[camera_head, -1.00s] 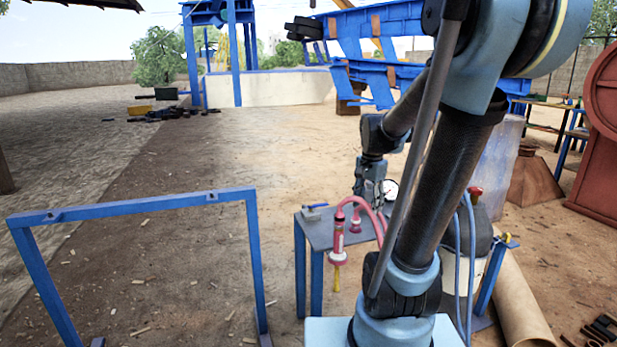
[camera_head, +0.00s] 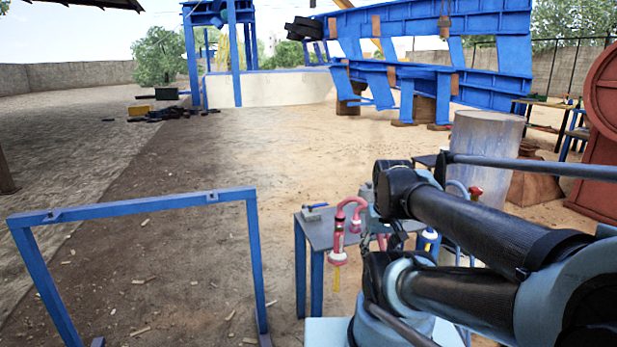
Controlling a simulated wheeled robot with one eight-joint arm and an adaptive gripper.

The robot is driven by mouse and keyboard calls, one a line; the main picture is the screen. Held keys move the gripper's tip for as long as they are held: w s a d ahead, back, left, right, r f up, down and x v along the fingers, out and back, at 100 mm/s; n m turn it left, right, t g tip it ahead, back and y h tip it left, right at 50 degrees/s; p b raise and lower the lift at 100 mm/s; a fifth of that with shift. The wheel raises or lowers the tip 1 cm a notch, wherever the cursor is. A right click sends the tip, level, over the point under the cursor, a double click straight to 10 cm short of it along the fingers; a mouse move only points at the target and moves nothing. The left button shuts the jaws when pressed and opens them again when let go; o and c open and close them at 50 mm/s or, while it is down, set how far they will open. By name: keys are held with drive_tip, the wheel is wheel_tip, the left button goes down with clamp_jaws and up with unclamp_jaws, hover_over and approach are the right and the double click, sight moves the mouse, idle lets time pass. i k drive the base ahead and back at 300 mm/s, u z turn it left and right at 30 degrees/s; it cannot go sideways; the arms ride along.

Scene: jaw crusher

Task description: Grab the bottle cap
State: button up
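I cannot make out a bottle cap for certain. A small white and blue piece (camera_head: 430,237) shows on the right part of the small blue-legged table (camera_head: 319,230), partly behind my arm; I cannot tell what it is. A red knob (camera_head: 475,192) stands behind my arm, and what is below it is mostly hidden. My gripper (camera_head: 396,240) seems to be the dark part low over the table, below the front end of my arm. My own arm partly covers it, so its fingers and anything between them cannot be made out.
A pink hose with a red and white fitting (camera_head: 339,240) hangs at the table's front edge. A blue-handled tool (camera_head: 314,207) lies on the tabletop. A blue frame (camera_head: 130,202) stands at left. A translucent drum (camera_head: 488,140) stands behind. Open ground lies beyond the table.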

sight(365, 192)
drive_tip(key=z, duration=0.2)
drive_tip(key=k, duration=0.5)
drive_tip(key=z, duration=0.35)
drive_tip(key=i, duration=1.15)
drive_tip(key=u, duration=0.55)
